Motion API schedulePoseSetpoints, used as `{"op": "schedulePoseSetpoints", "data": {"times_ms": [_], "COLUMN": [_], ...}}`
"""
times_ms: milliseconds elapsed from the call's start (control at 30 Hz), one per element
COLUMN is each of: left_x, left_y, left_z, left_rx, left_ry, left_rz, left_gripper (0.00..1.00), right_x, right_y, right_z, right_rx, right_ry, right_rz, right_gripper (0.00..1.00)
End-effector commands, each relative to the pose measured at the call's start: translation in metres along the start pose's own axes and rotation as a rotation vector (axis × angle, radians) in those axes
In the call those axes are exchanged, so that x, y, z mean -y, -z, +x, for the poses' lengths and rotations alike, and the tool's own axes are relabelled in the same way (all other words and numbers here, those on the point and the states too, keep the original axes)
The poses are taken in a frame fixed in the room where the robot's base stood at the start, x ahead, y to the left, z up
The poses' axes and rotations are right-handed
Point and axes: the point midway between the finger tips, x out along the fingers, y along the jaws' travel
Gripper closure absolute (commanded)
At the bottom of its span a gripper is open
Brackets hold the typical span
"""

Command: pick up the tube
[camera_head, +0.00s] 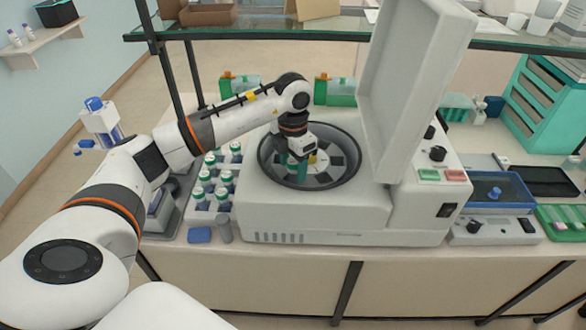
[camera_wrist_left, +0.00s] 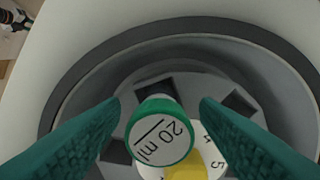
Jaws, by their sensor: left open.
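The tube's cap (camera_wrist_left: 160,133), white with a green rim and marked "20 ml", shows in the left wrist view. It stands up from the rotor in the centrifuge bowl (camera_head: 345,179). My left gripper (camera_wrist_left: 158,105) is open, with one green finger on each side of the cap and gaps between. In the head view my left gripper (camera_head: 297,170) reaches down into the open centrifuge (camera_head: 320,215) and hides the tube there. The tube's lower part is hidden in the rotor. My right gripper is not in view.
The raised centrifuge lid (camera_head: 412,80) stands right of my left arm. A rack with several green-capped tubes (camera_head: 222,180) sits left of the centrifuge. A glass shelf (camera_head: 270,34) runs above the bench. A blue tray (camera_head: 500,190) lies at the right.

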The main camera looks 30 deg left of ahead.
Motion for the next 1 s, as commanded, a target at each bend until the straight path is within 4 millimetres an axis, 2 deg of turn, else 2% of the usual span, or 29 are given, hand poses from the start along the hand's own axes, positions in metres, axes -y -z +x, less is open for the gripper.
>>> {"op": "schedulePoseSetpoints", "data": {"times_ms": [233,533,833,1000], "left_x": [0.0,0.0,0.0,0.0], "left_y": [0.0,0.0,0.001,0.001], "left_z": [0.003,0.003,-0.001,-0.026], "left_rx": [-0.001,-0.001,-0.003,-0.007], "left_ry": [0.001,0.0,0.0,0.002], "left_rz": [0.001,0.0,0.0,0.001], "left_gripper": [0.44,0.91,0.92,0.92], "right_x": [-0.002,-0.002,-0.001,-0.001], "right_y": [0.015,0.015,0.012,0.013], "right_z": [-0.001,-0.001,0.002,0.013], "right_rx": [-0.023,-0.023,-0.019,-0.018], "right_ry": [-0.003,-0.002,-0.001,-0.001], "right_rz": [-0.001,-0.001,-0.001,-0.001], "right_gripper": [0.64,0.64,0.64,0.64]}}
